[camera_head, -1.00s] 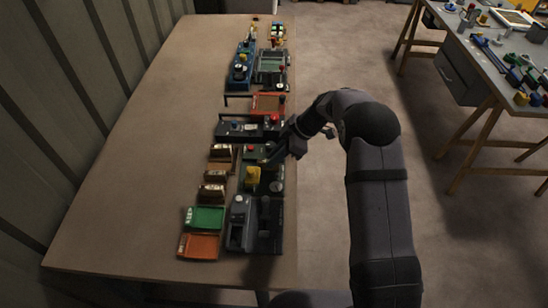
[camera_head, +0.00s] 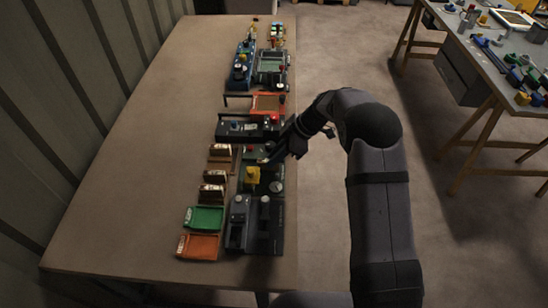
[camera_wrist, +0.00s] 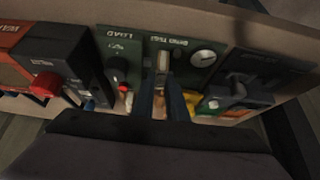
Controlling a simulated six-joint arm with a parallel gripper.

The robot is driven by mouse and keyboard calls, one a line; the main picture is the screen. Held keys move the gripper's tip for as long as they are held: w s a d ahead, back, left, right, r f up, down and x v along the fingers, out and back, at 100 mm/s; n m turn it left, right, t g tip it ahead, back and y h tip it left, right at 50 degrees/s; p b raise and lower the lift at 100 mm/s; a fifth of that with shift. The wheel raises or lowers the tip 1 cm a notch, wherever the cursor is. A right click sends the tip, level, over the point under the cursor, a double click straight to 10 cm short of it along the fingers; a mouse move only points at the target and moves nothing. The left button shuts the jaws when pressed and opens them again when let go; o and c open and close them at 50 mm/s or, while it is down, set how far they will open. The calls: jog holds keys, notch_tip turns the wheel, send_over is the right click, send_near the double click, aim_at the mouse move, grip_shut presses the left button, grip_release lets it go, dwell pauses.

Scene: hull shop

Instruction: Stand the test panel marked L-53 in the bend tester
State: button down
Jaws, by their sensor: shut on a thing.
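The bend tester is a dark green unit (camera_head: 262,184) with a yellow block and a round dial, at the right edge of the bench. In the wrist view its green face (camera_wrist: 205,60) carries upside-down lettering and a white dial. My gripper (camera_wrist: 164,92) is shut on a small pale panel (camera_wrist: 163,64), held over the tester's face. I cannot read its mark or tell whether it touches the tester. In the head view the gripper (camera_head: 268,160) is at the tester's far side, and the panel is too small to make out. Brown panels (camera_head: 214,174) with pale labels stand left of the tester.
A green tray (camera_head: 206,218) and an orange tray (camera_head: 199,246) lie at the near left. A dark machine (camera_head: 262,228) stands nearer, and a black unit with a red knob (camera_head: 236,130) lies just beyond the tester. The bench's left side (camera_head: 125,165) is clear.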

jog(key=shift+f+b, duration=0.55)
jog(key=shift+b, duration=0.1)
dwell(0.6)
jog(key=c, duration=1.7)
grip_release()
jog(key=shift+d+r, duration=0.1)
jog(key=shift+r, duration=0.05)
jog(key=shift+b+v, duration=1.3)
jog(key=shift+v, duration=2.2)
jog(key=s+d+f+m+h, duration=0.1)
jog(key=s+d+m, duration=0.3)
jog(key=s, duration=0.5)
jog(key=s+d+f+m+h, duration=0.1)
jog(key=s+d+m+h, duration=0.2)
jog(key=s+d+m, duration=0.2)
jog(key=s+d+m+h, duration=0.2)
jog(key=s+d+m, duration=0.3)
jog(key=s+m, duration=0.4)
jog(key=shift+s+f, duration=0.2)
jog(key=shift+s, duration=1.3)
jog(key=shift+s+f, duration=0.2)
jog(key=shift+s, duration=1.3)
